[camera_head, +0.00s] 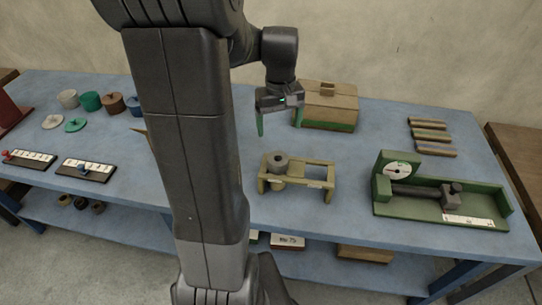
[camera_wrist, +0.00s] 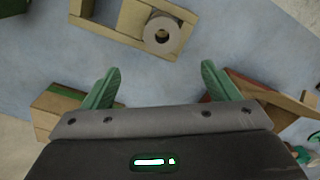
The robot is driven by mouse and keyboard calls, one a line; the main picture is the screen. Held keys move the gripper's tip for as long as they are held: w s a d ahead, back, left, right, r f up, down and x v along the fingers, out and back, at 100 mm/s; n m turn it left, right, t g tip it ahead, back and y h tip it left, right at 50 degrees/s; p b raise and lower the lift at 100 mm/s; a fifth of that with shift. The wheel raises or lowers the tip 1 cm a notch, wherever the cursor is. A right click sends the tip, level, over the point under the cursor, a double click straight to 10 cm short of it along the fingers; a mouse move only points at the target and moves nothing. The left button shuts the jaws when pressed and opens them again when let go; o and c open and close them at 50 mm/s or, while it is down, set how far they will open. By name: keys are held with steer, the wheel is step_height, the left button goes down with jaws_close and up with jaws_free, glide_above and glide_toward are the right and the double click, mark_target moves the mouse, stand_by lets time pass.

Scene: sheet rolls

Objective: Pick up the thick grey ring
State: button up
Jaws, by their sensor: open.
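The thick grey ring (camera_head: 281,168) sits at the left end of a small wooden stand (camera_head: 316,183) on the blue table. It has a dark centre hole, and a paler round part shows below it at the stand. In the wrist view the ring (camera_wrist: 150,36) is at upper middle, on the stand's wooden frame (camera_wrist: 112,36). My gripper (camera_head: 279,122) hangs above and behind the stand in the head view, its green fingers apart. In the wrist view the open gripper (camera_wrist: 160,68) has nothing between its fingers, and the ring lies ahead of them, roughly centred.
A wooden box with a green base (camera_head: 328,106) stands behind the stand. A green fixture with a dark roller (camera_head: 440,207) is at right. Several striped bars (camera_head: 432,137) lie at back right. Small lidded pots (camera_head: 90,101) and scale strips (camera_head: 86,169) are at left.

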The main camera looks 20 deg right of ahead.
glide_above(278, 158)
steer(key=f, duration=0.7)
steer(key=shift+w+d, duration=0.2)
steer(key=shift+w, duration=0.05)
steer(key=f, duration=0.3)
steer(key=f+p, duration=0.1)
steer(key=shift+s+a+f, duration=0.2)
steer(key=shift+s+f, duration=0.1)
steer(key=shift+s, duration=0.05)
steer(key=shift+f, duration=0.5)
steer(key=c, duration=1.2)
steer(key=shift+r, duration=0.15)
